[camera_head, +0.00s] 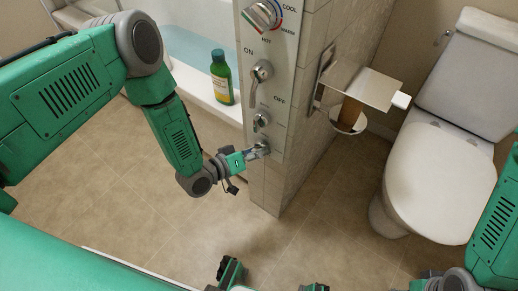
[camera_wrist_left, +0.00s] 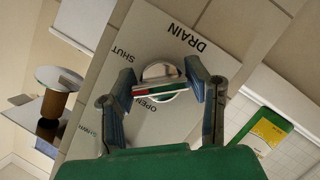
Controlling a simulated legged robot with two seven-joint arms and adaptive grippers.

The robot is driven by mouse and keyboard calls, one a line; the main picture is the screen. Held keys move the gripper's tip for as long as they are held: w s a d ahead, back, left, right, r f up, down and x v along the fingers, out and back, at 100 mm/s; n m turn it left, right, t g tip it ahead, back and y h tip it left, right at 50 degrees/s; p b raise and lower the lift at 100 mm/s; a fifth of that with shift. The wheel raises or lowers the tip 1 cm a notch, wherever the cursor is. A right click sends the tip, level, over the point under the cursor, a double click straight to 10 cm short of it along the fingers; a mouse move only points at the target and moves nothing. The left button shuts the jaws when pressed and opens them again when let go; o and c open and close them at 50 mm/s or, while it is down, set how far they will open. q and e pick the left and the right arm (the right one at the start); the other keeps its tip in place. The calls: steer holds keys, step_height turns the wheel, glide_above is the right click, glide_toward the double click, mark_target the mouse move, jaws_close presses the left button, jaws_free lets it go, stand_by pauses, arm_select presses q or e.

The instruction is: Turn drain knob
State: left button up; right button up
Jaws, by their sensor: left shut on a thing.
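The drain knob (camera_wrist_left: 160,72) is a pale round dial with a bar handle that shows red and green marks. In the left wrist view it sits on a white plate with the words DRAIN, SHUT and OPEN around it. My left gripper (camera_wrist_left: 172,92) has a finger at each end of the bar and is shut on it. In the head view my left gripper (camera_head: 258,151) is at the low end of the control panel (camera_head: 283,97) and hides most of the knob.
Above the drain knob are a small knob (camera_head: 262,120), a lever (camera_head: 260,84) and a temperature dial (camera_head: 262,15). A green bottle (camera_head: 221,80) stands on the tub edge. A paper holder (camera_head: 372,86) and a toilet (camera_head: 440,170) are to the right.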

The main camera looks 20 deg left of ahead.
arm_select(q)
steer(key=m+y+p, duration=0.2)
steer(key=shift+a+r+m, duration=0.15)
steer(key=shift+m, duration=0.25)
steer(key=m+y+p, duration=0.2)
steer(key=shift+m+t, duration=0.4)
steer(key=shift+a, duration=0.1)
steer(key=o, duration=1.1)
steer(key=shift+o, duration=0.6)
steer(key=v, duration=1.2)
steer(key=shift+f, duration=0.25)
